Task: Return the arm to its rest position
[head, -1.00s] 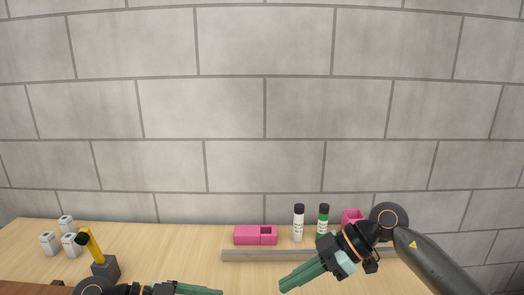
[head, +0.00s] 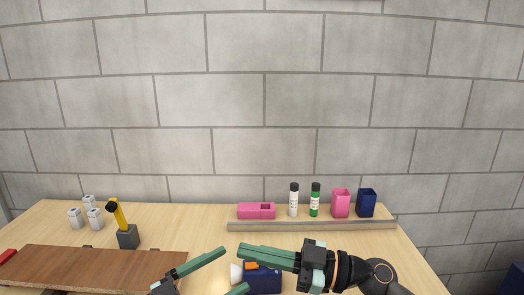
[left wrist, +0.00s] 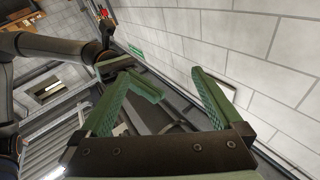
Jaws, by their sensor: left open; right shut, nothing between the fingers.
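The right arm (head: 375,272) comes in from the lower right. The rest position itself is not marked in view.
A ledge (head: 300,226) carries a pink box (head: 256,211), two bottles, a pink cup (head: 341,203) and a navy cup (head: 367,203). A navy object (head: 264,282) is partly hidden below the right gripper.

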